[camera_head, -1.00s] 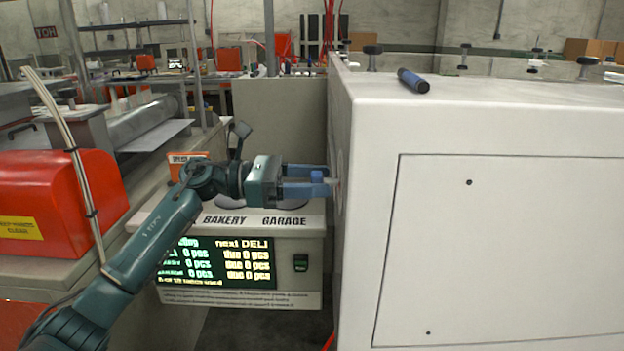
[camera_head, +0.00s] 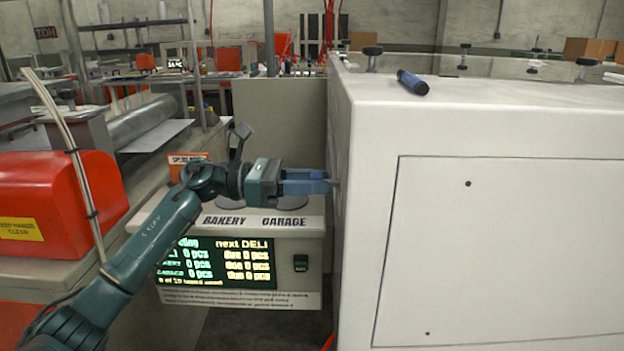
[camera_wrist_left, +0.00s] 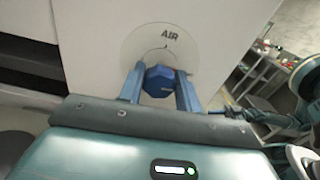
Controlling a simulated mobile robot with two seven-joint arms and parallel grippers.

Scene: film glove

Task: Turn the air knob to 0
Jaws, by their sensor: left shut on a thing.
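The air knob (camera_wrist_left: 158,81) is a blue faceted knob at the middle of a round pale dial plate (camera_wrist_left: 158,50) marked AIR in the left wrist view. The plate is on the side of the white machine housing (camera_head: 480,230). My left gripper (camera_wrist_left: 160,88) is shut on the knob, with one blue finger on each side of it. In the head view my left gripper (camera_head: 325,181) reaches the left side of the housing, and its fingers hide the knob. The dial's scale marks are too small to read. My right gripper is not in view.
A panel with a green-lettered display (camera_head: 222,262) stands below my left forearm. A red cover (camera_head: 60,205) sits at the left. A dark blue cylinder (camera_head: 412,82) lies on top of the housing. A narrow floor gap shows between panel and housing.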

